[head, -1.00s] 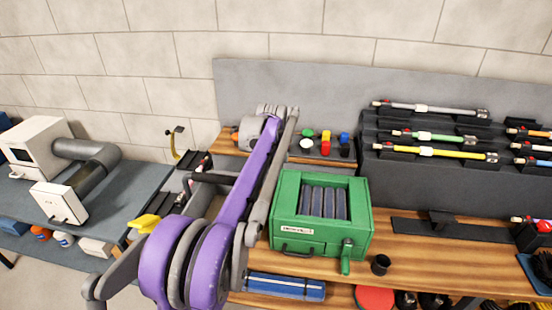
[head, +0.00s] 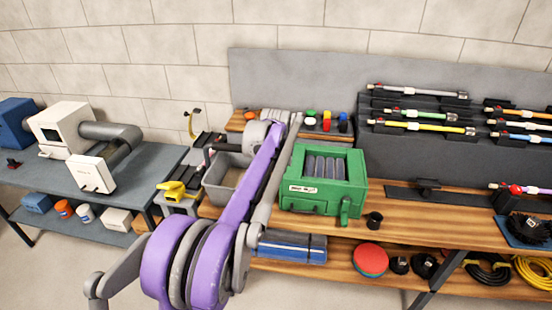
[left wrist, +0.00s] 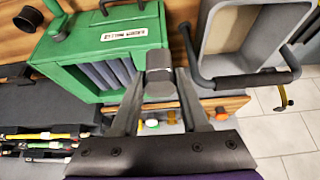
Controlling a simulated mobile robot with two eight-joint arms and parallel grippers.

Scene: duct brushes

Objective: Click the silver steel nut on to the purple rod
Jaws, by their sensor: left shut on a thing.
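My left gripper (left wrist: 163,80) is shut on a grey, block-like piece with flat faces (left wrist: 158,91), which looks like the silver steel nut. In the head view my left arm reaches over the workbench beside the green box, and its hand (head: 274,119) is small, with the held piece not clear. A short, partly cut-off rod with a red knob and a pinkish-purple part (head: 537,190), apparently the purple rod, lies at the right edge, well apart from my left gripper. My right gripper is not in view.
A green box (head: 297,203) with a crank stands on the wooden bench, with a small black cup (head: 374,220) beside it. A grey bin (head: 218,190) is left of my arm. Several rods rest on a dark rack (head: 390,150). A round black brush (head: 529,228) sits at right.

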